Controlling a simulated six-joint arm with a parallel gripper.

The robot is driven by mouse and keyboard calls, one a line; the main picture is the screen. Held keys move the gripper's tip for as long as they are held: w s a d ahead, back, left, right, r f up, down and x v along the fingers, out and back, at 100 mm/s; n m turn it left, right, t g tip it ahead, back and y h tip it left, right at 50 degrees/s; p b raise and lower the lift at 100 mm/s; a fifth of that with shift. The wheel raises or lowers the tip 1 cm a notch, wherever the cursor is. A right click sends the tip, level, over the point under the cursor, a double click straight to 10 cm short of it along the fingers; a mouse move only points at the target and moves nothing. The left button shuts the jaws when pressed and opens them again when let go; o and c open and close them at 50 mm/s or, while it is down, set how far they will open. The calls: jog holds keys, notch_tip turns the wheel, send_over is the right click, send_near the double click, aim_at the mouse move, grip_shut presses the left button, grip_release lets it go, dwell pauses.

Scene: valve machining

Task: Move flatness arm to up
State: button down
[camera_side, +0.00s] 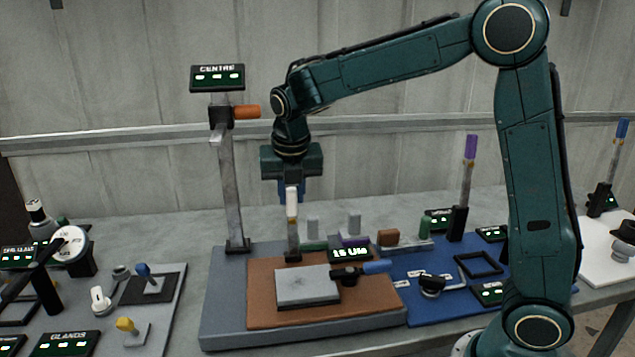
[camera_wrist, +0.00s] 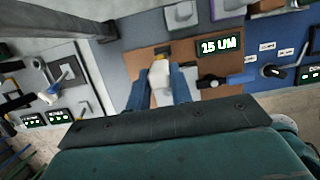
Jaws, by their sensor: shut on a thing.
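The flatness arm (camera_side: 292,233) looks like an upright grey lever with a white grip at its top. It stands at the back of the brown plate, behind a grey block (camera_side: 307,287). My gripper (camera_side: 291,193) points straight down, with its blue fingers shut on the white grip. In the wrist view the fingers (camera_wrist: 161,80) close on either side of the pale grip, and part of the lever is hidden by them. A display reading 15 UM (camera_side: 349,254) sits just right of the lever; it also shows in the wrist view (camera_wrist: 219,46).
A tall post with a CENTRE sign (camera_side: 217,78) and orange handle (camera_side: 246,111) stands close left of my gripper. A blue-handled lever (camera_side: 374,267) lies right of the block. A blue mat (camera_side: 420,310) with several fixtures is at right, a GLANDS station (camera_side: 68,343) at left.

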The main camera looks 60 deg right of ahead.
jog(key=shift+w+d+r, duration=0.1)
jog(key=shift+w+d, duration=0.2)
jog(key=c, duration=1.2)
grip_release()
jog(key=shift+o, duration=0.2)
jog(key=v, duration=0.7)
jog(key=shift+s+a, duration=0.1)
jog(key=s+a+r, duration=0.4)
jog(key=s+a, duration=0.5)
jog(key=shift+s+a+r, duration=0.25)
jog(key=shift+s+r, duration=0.05)
